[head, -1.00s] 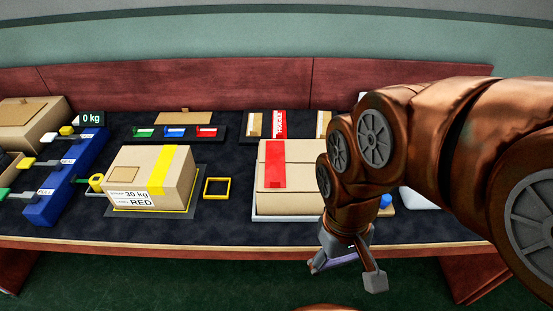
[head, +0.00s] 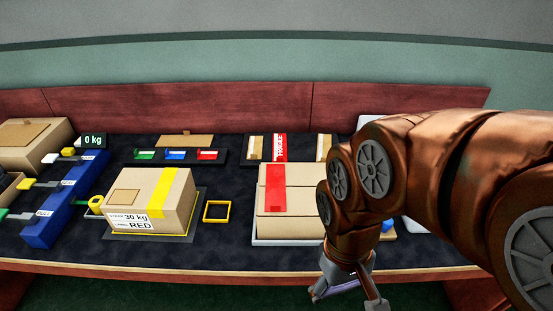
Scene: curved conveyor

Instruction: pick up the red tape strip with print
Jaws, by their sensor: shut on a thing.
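A red tape strip with white print (head: 280,147) lies on a dark tray at the back, between two tan pieces. Another red strip (head: 276,188) runs down the top and front of the closed carton in the middle; the marks at its lower end are too small to read. My gripper (head: 345,291) hangs at the table's front edge, right of and in front of that carton and well away from the printed strip. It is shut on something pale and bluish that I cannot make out. The lower fingertips are cut off by the picture's edge.
A carton marked 30 kg RED (head: 150,205) with yellow tape stands left of a small yellow frame (head: 217,211). A blue rack (head: 62,210) with levers stands at far left. A tray with green, blue and red pieces (head: 175,155) lies at the back.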

